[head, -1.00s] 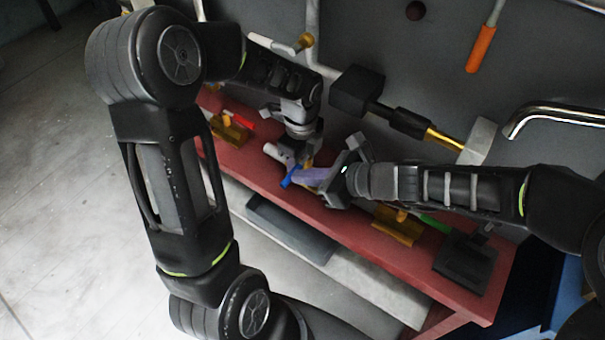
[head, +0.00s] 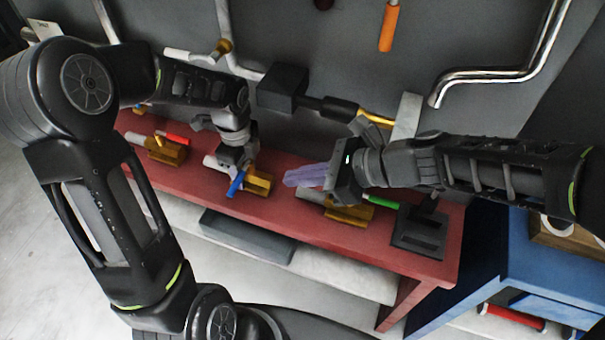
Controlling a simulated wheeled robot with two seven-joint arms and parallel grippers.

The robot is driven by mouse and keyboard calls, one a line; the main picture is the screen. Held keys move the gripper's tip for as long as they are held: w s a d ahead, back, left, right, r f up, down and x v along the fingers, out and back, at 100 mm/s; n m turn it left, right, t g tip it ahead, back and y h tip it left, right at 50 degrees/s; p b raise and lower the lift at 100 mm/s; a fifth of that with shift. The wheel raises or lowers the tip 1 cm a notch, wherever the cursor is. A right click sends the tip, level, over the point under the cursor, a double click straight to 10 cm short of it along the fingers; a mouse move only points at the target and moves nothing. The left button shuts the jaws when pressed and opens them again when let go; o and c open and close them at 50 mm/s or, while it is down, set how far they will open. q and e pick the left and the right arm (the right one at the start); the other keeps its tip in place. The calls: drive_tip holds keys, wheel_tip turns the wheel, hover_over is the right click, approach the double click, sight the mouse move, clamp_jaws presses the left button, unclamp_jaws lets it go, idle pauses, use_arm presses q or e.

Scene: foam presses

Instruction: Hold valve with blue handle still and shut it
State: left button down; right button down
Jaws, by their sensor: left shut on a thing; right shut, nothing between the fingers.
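The valve with the blue handle (head: 236,184) sits on the red bench. Its brass body (head: 260,184) shows just right of the handle, and a pale pipe end shows to its left. The blue handle points toward the bench's front edge, across the valve body. My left gripper (head: 233,164) comes down from above and is shut on the valve; its fingers hide part of the body, so the exact grip spot is unclear. My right gripper (head: 306,177), with purplish fingers, is shut and empty, to the right of the valve and apart from it.
A red-handled valve (head: 173,150) stands to the left and a green-handled valve (head: 350,213) lies under my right gripper. A black stand (head: 420,232) is at the bench's right end. A grey tray (head: 247,237) lies below the front edge. A blue table (head: 500,262) stands at right.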

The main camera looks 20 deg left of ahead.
idle(0.4)
use_arm(q)
drive_tip(key=c, duration=0.6)
unclamp_jaws()
drive_tip(key=shift+c, duration=0.2)
wheel_tip(320, 180, up, 12)
